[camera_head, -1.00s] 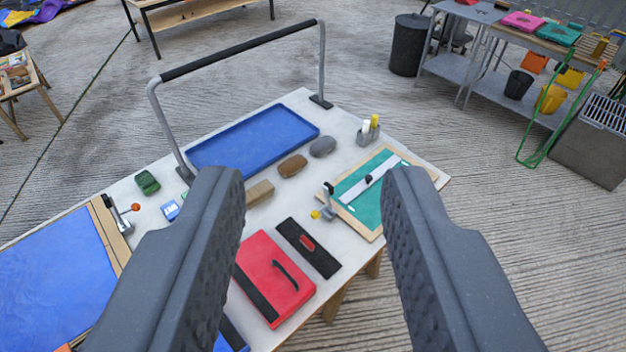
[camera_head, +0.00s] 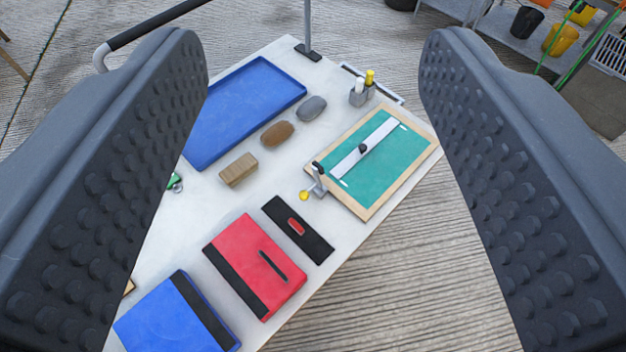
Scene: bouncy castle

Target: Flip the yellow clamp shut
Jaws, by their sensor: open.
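The yellow-tipped clamp (camera_head: 316,184) stands at the left edge of the wood-framed green board (camera_head: 379,177). It has a grey metal body, a dark upright handle end and a small yellow tip (camera_head: 304,196) pointing left, away from the board. Its handle looks raised. My gripper (camera_head: 313,50) is wide open and empty, its two dark studded fingers framing the table from left and right. The clamp lies between and beyond the fingers, apart from both.
A black pad with a red piece (camera_head: 297,229), a red case (camera_head: 252,262) and a blue case (camera_head: 172,318) lie near the clamp. A blue tray (camera_head: 245,108), brown and grey blocks, and a small holder (camera_head: 361,95) stand farther back. A black-gripped rail (camera_head: 160,22) rises at upper left.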

